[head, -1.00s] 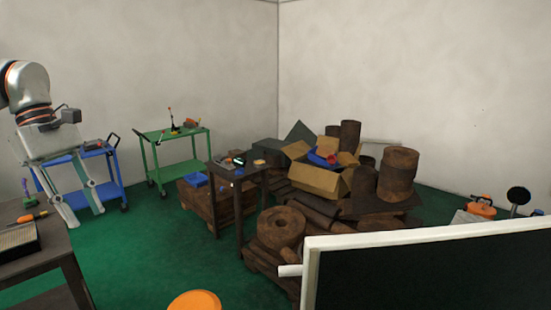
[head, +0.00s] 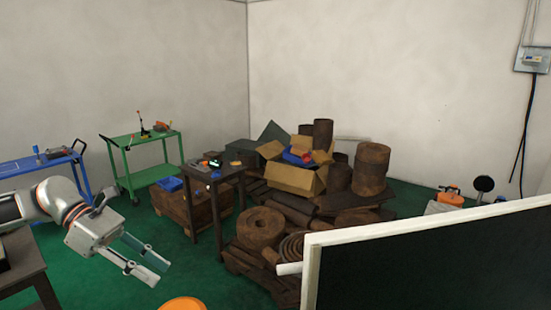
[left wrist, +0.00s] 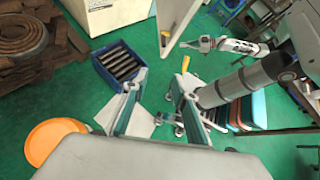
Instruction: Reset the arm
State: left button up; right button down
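My left arm comes in from the left in the head view, low and bent. Its gripper (head: 155,269) points right and down over the green floor, with its two fingers apart and nothing between them. In the left wrist view the same gripper (left wrist: 150,103) shows open, with an empty gap over the floor. Another robot arm, which looks like my right one, shows at the top of the left wrist view, with its gripper (left wrist: 192,44) small and free of any visible object. I cannot tell whether that gripper is open.
A dark table (head: 30,272) stands beside my left arm. An orange round stool top (head: 185,304) is below the gripper. A white-framed panel (head: 420,250) fills the lower right. A small dark table (head: 216,178) and a rusty scrap pile (head: 262,228) stand beyond. A blue crate (left wrist: 120,65) sits on the floor.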

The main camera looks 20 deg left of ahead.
pick_arm(q)
jog(key=w+d+f+n+t+h, duration=0.1)
jog(key=w+d+f+n+t, duration=0.2)
jog(key=d+f+n+t, duration=0.6)
jog(key=w+d+f+n+t+h, duration=0.1)
jog(key=w+d+f+n+t, duration=0.35)
jog(key=n, duration=0.95)
jog(key=s+d+f+n+g+y, duration=0.2)
jog(key=s+f+n+y, duration=0.3)
jog(key=f+n, duration=0.6)
jog(key=s+d+f+n+g+y, duration=0.2)
jog(key=s+d+f+n+y, duration=0.2)
jog(key=s+f+n, duration=0.6)
notch_tip(320, 180, down, 3)
jog(key=shift+s+f+n+y, duration=0.15)
jog(key=shift+s+n+y, duration=0.15)
jog(key=shift+n+y, duration=0.3)
jog(key=shift+d+g, duration=0.15)
jog(key=shift+g, duration=0.1)
